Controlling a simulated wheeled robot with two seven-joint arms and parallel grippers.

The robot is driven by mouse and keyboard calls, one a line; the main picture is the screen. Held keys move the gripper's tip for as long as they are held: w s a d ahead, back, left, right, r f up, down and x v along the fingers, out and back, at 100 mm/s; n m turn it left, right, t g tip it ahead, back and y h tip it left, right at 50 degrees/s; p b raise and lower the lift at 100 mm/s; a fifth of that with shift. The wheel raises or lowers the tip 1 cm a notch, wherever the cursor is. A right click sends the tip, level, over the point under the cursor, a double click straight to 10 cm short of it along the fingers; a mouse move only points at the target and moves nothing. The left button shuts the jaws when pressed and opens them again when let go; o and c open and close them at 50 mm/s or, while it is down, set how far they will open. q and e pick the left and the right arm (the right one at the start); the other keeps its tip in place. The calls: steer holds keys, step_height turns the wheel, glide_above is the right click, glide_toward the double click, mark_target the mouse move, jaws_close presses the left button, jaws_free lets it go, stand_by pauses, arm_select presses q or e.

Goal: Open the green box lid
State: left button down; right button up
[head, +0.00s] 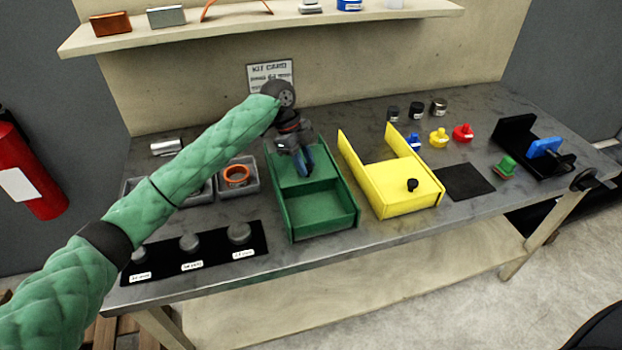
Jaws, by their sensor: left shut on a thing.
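The green box (318,228) stands on the workbench left of the yellow box, with long side walls running back. Its front compartment is open to view and its green floor shows. The green lid (286,178) is a flat panel between the side walls at the rear. My left gripper (304,170) reaches down over the lid from above and is shut on it. The exact point of grip, and any knob there, is hidden by the fingers. My right gripper is not in view.
The yellow box (405,203), its lid carrying a black knob (412,185), stands close on the right. Grey bins, one with an orange ring (236,175), stand on the left. A black strip with grey knobs (190,242) lies front left. A shelf (260,22) hangs behind.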

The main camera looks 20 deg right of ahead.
arm_select(q)
steer(key=shift+w, duration=0.4)
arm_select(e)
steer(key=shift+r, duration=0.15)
arm_select(q)
steer(key=c, duration=1.1)
jaws_free()
steer(key=shift+r, duration=0.25)
steer(key=b+v, duration=0.2)
steer(key=v, duration=0.5)
steer(key=shift+r+b, duration=0.2)
steer(key=shift+b, duration=0.15)
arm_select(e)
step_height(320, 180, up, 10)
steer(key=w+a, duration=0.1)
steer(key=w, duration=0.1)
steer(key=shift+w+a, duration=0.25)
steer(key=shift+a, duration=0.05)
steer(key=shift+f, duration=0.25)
